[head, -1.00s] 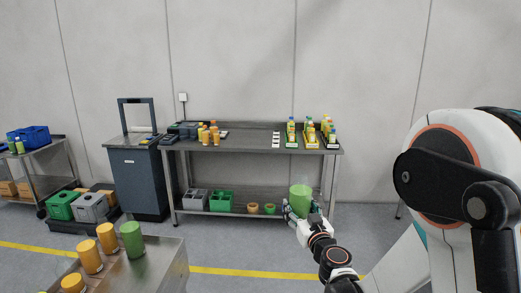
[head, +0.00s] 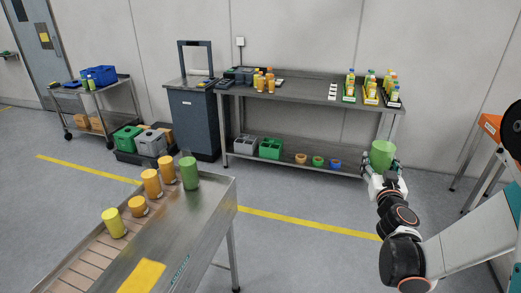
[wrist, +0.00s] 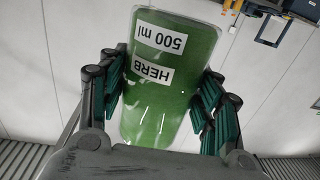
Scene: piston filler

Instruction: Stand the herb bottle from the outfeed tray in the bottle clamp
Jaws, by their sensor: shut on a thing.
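The herb bottle (head: 382,154) is a green cylinder, held upright in front of the right end of the back bench. In the wrist view the bottle (wrist: 160,105) fills the middle, with its "HERB 500 ml" labels upside down in the picture. My gripper (head: 383,177) is shut on it; in the wrist view the dark-and-green fingers press on its left and right sides. The bottle's far side is hidden. I cannot make out the bottle clamp, and cannot tell which surface is the outfeed tray.
A steel conveyor table (head: 205,225) at lower left carries a green container (head: 189,174) and several orange and yellow ones. The steel bench (head: 300,93) along the wall holds small bottles in trays. An orange-topped stand (head: 490,127) is at right. The floor between is open.

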